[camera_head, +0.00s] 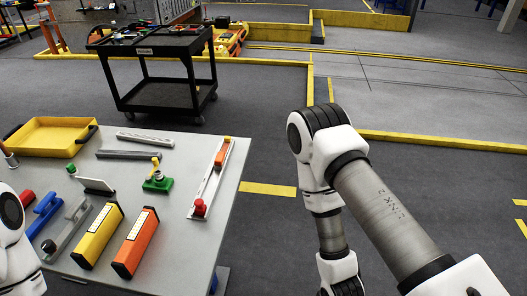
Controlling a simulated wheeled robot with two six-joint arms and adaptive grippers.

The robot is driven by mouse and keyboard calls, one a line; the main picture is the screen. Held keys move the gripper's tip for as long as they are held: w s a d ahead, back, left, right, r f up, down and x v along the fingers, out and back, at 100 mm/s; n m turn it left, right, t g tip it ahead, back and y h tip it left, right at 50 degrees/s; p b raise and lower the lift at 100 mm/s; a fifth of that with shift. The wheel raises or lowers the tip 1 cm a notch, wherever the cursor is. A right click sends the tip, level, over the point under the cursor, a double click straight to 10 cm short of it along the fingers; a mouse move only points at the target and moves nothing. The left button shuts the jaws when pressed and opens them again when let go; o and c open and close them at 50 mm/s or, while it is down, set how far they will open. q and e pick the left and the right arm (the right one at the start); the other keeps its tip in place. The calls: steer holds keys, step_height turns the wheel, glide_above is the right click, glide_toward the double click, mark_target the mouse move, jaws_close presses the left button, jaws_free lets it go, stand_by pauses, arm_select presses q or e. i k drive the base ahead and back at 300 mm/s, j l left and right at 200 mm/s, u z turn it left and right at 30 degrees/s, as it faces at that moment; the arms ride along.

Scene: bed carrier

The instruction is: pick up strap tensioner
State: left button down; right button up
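I cannot tell for certain which tool is the strap tensioner. On the grey table (185,240) lie a blue tool (45,217), a grey handled tool (67,231) and a red piece (27,198) at the left. A long pale tool with red-orange parts (212,180) lies near the right edge. My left arm shows only as a white joint at the left edge, partly covering the table. My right arm hangs right of the table, off its edge. Neither gripper's fingers show.
A yellow tray (48,138) is at the table's back left. Yellow (98,234) and orange (136,243) blocks lie at the front. Two grey bars (145,139) lie behind. A black cart (160,95) stands beyond. The floor right of the table is clear.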

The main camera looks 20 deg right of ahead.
mark_target(220, 160)
steer(key=z, duration=0.4)
steer(key=i+l+u, duration=0.2)
steer(key=l+u, duration=0.15)
steer(key=i+l+u, duration=0.1)
steer(key=l+u, duration=0.3)
steer(key=i+l+u, duration=0.1)
steer(key=l+u, duration=0.25)
steer(key=l, duration=0.15)
